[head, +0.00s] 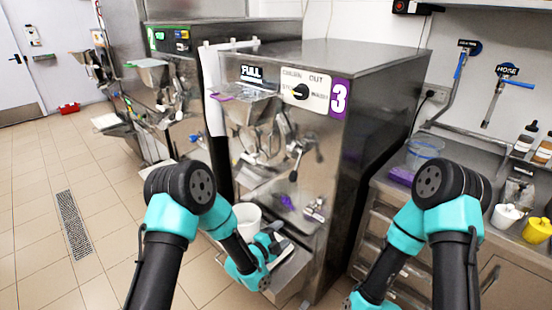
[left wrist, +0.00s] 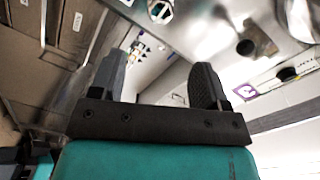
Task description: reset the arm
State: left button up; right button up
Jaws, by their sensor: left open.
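My left arm comes in from the left in the head view, and its gripper (head: 284,248) is in front of the lower part of the steel batch freezer marked 3 (head: 365,95). A white tub (head: 247,214) is just behind the left wrist, partly hidden by the arm. In the left wrist view the left gripper (left wrist: 157,82) has its two dark fingers well apart, with nothing between them. My right arm bends down at the bottom right of the head view. Its gripper is outside the frame.
A steel counter (head: 455,208) with drawers stands at the right, holding a clear container (head: 424,152), bottles, a white cup (head: 506,216) and a yellow cup (head: 537,230). More freezers (head: 165,75) stand at the left.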

pick_arm(q)
jog(key=s+a+f+n+g+y, duration=0.2)
jog(key=s+a+f+n+y, duration=0.15)
jog(key=a+f+n, duration=0.3)
jog(key=s+a+f+n+g+y, duration=0.25)
jog(key=s+a+f+n, duration=0.25)
jog(key=a, duration=0.3)
jog(key=s+a+f+n+g+y, duration=0.1)
jog(key=s+a+n, duration=0.4)
jog(key=s, duration=0.5)
jog(key=s+a+f+n+g+y, duration=0.1)
jog(key=s+a+n+g, duration=0.4)
jog(key=s, duration=0.5)
jog(key=shift+a+f+n+g+y, duration=0.4)
jog(key=shift+f+n+g, duration=0.35)
jog(key=shift+f+n, duration=0.2)
